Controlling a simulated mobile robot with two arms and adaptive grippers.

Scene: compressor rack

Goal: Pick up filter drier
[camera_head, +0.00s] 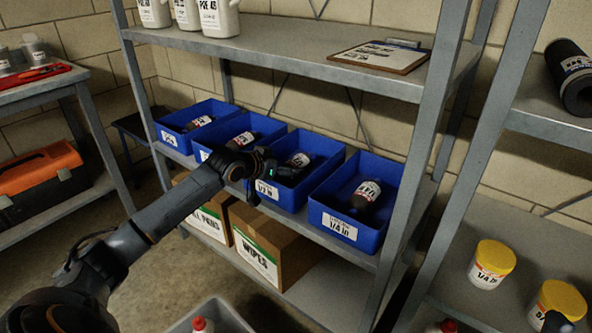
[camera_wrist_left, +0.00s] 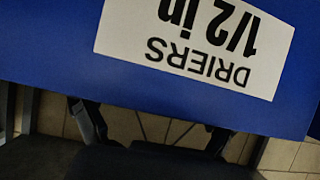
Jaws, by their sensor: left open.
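Several blue bins stand in a row on the middle shelf, each with a dark, white-labelled cylinder, apparently a filter drier. One drier (camera_head: 298,160) lies in the third bin from the left (camera_head: 318,141), whose front label ends in "1/2 in". Another drier (camera_head: 367,193) lies in the rightmost bin (camera_head: 340,228), marked "1/4 in". My left gripper (camera_head: 285,173) is open at the front of the third bin, partly covering it. In the left wrist view, the bin's blue wall with its "DRIERS 1/2 in" label (camera_wrist_left: 195,40) fills the upper half, upside down. No drier shows there.
Metal shelf posts (camera_head: 425,130) stand right of the bins. An upper shelf carries a clipboard (camera_head: 382,56) and white jugs (camera_head: 218,17). Cardboard boxes (camera_head: 265,245) sit below. A grey tote (camera_head: 225,315) is at the bottom edge.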

